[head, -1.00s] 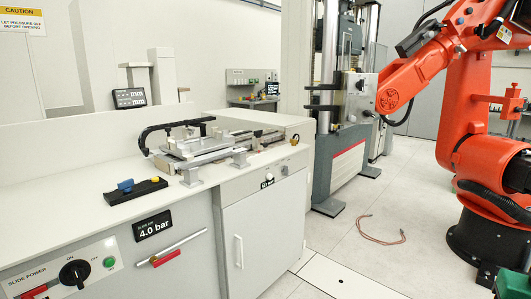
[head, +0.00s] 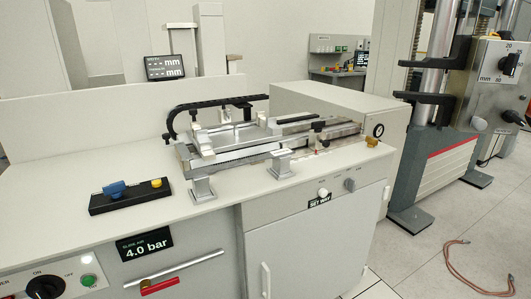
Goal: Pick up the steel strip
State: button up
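A metal slide fixture (head: 235,150) stands on the bench top, with flat grey bars and plates on two short posts. I cannot single out the steel strip for certain; several flat metal pieces in the fixture look alike at this size. A black cable chain (head: 215,103) arches over the back of the fixture. My gripper is not in view, so its place relative to the strip does not show.
The light grey bench (head: 60,215) fills the left and middle, with a black switch block (head: 128,196) near its front edge. A testing machine (head: 435,150) stands at the right. A reddish hose (head: 468,270) lies on the floor. The bench's left top is clear.

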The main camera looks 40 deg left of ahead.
aim_at(197, 173)
jog(key=u, duration=0.45)
jog(key=i, duration=1.05)
jog(key=u, duration=0.8)
jog(key=i, duration=0.4)
jog(key=u, duration=0.35)
